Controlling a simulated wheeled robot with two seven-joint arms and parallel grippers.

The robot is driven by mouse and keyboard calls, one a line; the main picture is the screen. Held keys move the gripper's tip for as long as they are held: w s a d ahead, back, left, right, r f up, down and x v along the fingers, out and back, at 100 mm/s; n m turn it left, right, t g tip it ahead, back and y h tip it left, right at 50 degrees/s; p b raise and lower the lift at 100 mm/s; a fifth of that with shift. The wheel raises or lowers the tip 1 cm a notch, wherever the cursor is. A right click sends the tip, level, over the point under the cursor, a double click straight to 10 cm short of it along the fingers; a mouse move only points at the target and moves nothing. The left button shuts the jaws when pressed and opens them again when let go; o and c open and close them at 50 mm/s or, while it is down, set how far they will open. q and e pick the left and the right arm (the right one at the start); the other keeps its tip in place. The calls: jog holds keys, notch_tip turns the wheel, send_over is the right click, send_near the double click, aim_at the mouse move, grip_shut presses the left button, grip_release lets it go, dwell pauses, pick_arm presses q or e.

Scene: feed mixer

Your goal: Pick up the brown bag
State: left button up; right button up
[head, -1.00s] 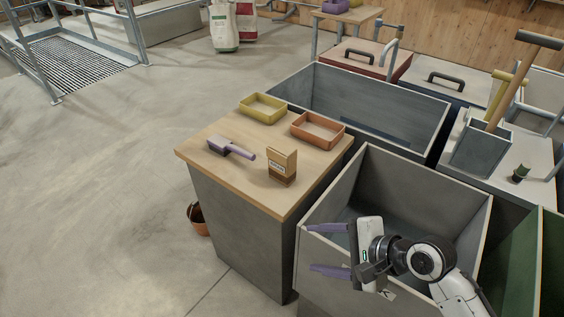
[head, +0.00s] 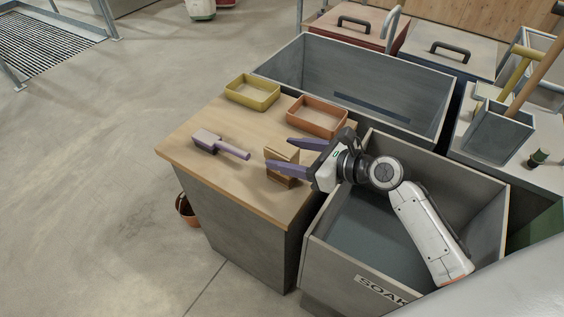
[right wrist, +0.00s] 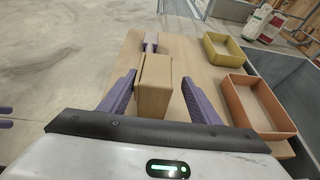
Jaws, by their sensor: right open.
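The brown bag (head: 281,163) stands upright on the wooden tabletop (head: 222,193) near its right edge. My right gripper (head: 276,157) is open, with its purple fingers reaching in from the right and hiding part of the bag in the head view. In the right wrist view the bag (right wrist: 153,86) stands between the two spread fingers (right wrist: 157,98), with a gap on the right side; I cannot tell whether the left finger touches it.
A purple scoop (head: 219,146) lies left of the bag. A yellow tray (head: 252,91) and an orange tray (head: 317,117) sit behind it. A grey bin marked SOAK (head: 375,287) is under my right arm. The tabletop's front left is clear.

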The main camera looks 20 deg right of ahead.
aim_at(270, 151)
jog(key=x, duration=0.4)
jog(key=shift+s+a+r, duration=0.15)
jog(key=shift+a+r, duration=0.05)
jog(key=shift+a, duration=0.1)
jog(key=shift+w+a+f, duration=0.25)
jog(key=shift+w+a, duration=0.05)
jog(key=shift+w, duration=0.15)
jog(key=c, duration=1.3)
pick_arm(q)
jog(key=shift+w+d+r, duration=0.1)
jog(key=shift+w+r, duration=0.05)
jog(key=shift+w, duration=0.35)
pick_arm(e)
jog(key=shift+o, duration=0.2)
